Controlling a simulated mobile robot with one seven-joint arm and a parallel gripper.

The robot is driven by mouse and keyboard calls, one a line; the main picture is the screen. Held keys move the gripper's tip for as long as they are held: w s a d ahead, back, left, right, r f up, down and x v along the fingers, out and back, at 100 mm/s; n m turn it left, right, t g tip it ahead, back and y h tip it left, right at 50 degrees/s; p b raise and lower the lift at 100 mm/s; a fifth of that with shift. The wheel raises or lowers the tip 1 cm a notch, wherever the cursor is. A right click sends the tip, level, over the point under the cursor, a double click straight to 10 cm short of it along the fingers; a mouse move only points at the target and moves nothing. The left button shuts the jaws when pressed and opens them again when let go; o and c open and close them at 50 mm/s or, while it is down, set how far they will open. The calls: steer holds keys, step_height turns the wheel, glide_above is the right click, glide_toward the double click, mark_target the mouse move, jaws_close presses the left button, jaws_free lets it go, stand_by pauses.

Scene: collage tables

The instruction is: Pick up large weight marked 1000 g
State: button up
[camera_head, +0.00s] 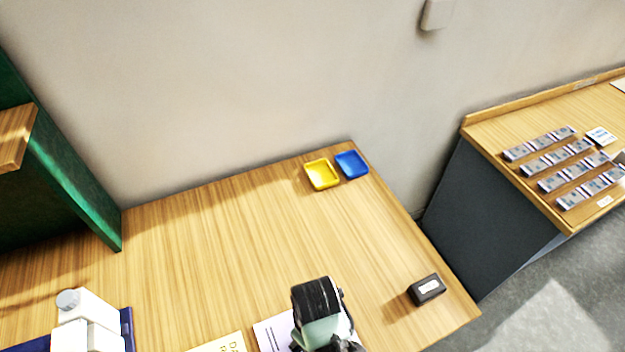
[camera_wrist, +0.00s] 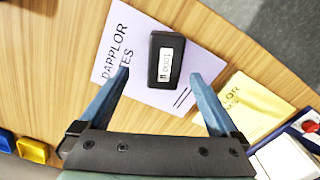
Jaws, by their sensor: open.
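A black block-shaped weight (camera_wrist: 154,60) with a white label lies on a lavender booklet (camera_wrist: 128,25) in the wrist view; the label seems to read 1000 g, turned upside down. My gripper (camera_wrist: 160,75) is open, its two blue-grey fingers on either side of the weight's near end in the picture, with nothing held. In the head view my gripper (camera_head: 320,318) hangs over the lavender booklet (camera_head: 270,333) and hides this spot. A dark block with a pale label (camera_head: 427,289) sits to the right near the table edge; it appears to be a separate one.
A yellow tray (camera_head: 322,174) and a blue tray (camera_head: 352,164) stand at the table's back right corner. A yellow booklet (camera_wrist: 250,108) and white containers (camera_head: 88,322) lie to one side. Another table (camera_head: 490,125) with small boxes stands right. The table's middle is clear.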

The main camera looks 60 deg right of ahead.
steer(key=f, duration=0.2)
steer(key=f+p, duration=0.1)
steer(key=f, duration=0.1)
steer(key=shift+s+a, duration=0.2)
steer(key=shift+a, duration=0.2)
steer(key=shift+w+f, duration=0.1)
steer(key=shift+f, duration=0.45)
jaws_close()
steer(key=shift+d+r, duration=0.1)
steer(key=shift+r, duration=0.05)
